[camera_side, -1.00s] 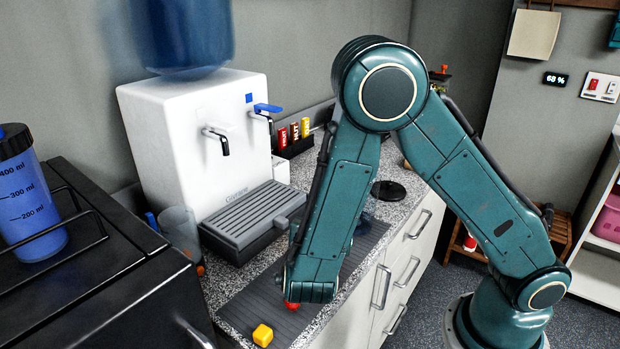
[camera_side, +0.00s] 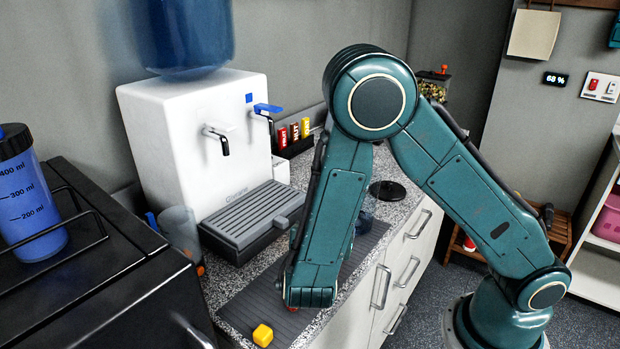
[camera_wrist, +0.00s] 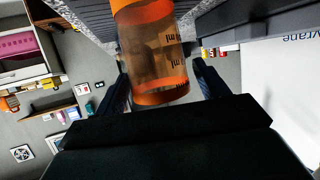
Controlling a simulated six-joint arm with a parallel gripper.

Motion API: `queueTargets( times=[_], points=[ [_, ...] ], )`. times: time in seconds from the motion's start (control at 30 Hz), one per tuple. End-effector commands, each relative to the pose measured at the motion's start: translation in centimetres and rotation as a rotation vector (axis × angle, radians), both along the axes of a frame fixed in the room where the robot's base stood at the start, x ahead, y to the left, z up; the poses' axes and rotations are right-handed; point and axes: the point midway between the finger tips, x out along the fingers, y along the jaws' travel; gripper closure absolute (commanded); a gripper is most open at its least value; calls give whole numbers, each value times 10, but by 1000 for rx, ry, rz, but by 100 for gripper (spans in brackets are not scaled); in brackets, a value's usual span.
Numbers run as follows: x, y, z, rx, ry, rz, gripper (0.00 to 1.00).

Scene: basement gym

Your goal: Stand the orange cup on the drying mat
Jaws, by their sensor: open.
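In the wrist view the orange cup (camera_wrist: 160,48), see-through with orange bands and dark volume marks, sits between the two fingers of my gripper (camera_wrist: 162,78). The fingers are apart, one on each side of the cup. The view is turned over, and the cup's far end lies toward the ridged dark surface at the top. In the side view my gripper (camera_side: 308,298) is low over the dark drying mat (camera_side: 245,303). It hides nearly all of the cup; only a small red-orange bit shows beneath. Whether the cup touches the mat is hidden.
A yellow block (camera_side: 262,335) lies on the mat close to my gripper. A water dispenser (camera_side: 190,140) with a grey drip tray (camera_side: 250,218) stands behind. A clear cup (camera_side: 180,232) is at the left, and a bluish see-through item (camera_side: 364,222) sits behind my arm.

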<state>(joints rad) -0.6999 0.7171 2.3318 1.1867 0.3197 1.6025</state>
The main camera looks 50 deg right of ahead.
Motion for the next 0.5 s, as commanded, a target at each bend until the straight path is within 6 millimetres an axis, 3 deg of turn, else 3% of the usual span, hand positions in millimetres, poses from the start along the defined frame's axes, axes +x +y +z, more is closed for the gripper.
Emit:
queueTargets(
  times=[0.27,0.5],
  points=[
    [-3,10,6,0,-1,3,27],
    [-13,35,17,1,-3,5,27]
  ],
)
